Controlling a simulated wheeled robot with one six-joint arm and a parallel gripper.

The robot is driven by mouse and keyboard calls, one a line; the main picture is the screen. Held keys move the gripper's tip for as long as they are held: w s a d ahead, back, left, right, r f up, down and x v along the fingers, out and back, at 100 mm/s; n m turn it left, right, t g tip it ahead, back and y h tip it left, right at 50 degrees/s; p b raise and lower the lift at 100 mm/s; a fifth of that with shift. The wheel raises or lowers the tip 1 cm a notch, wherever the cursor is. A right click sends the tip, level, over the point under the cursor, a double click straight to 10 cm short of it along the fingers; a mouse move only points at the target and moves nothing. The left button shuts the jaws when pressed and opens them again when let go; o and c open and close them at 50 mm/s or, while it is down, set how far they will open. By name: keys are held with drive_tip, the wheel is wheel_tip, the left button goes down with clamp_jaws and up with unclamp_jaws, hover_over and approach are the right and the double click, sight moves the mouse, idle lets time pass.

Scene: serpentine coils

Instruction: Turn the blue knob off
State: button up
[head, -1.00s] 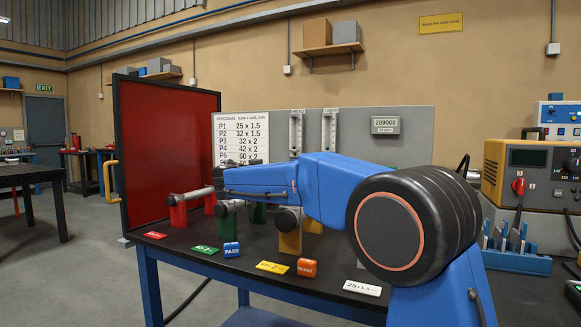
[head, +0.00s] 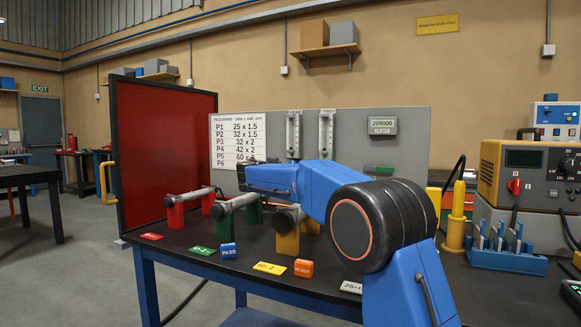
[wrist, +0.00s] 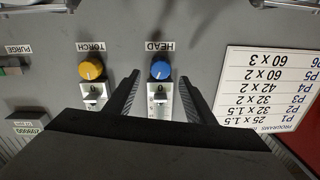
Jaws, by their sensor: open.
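The blue knob (wrist: 160,69) shows in the wrist view on the grey panel, under an upside-down HEAD label (wrist: 160,46). A small plate marked 0 sits just below it in the picture. My gripper (wrist: 158,82) is open, with its two dark fingers pointing toward the panel. The fingertips appear on either side of the blue knob in the picture; whether they touch it I cannot tell. A yellow knob (wrist: 91,68) under a TORCH label is left of my left finger. In the head view my arm hides the blue knob.
The programme chart (head: 238,140) hangs beside two flowmeters (head: 293,133) on the grey panel (head: 405,150). Pipes on coloured stands (head: 175,212) and small blocks (head: 303,268) occupy the bench below my arm. A red screen (head: 165,150) stands at left.

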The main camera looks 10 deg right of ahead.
drive_tip(key=shift+x, duration=2.65)
drive_tip(key=c, duration=1.1)
drive_tip(key=shift+o, duration=0.3)
drive_tip(key=n, duration=0.4)
drive_tip(key=shift+n, duration=0.3)
drive_tip(key=shift+c, duration=0.2)
drive_tip(key=shift+o, duration=0.2)
drive_tip(key=o, duration=1)
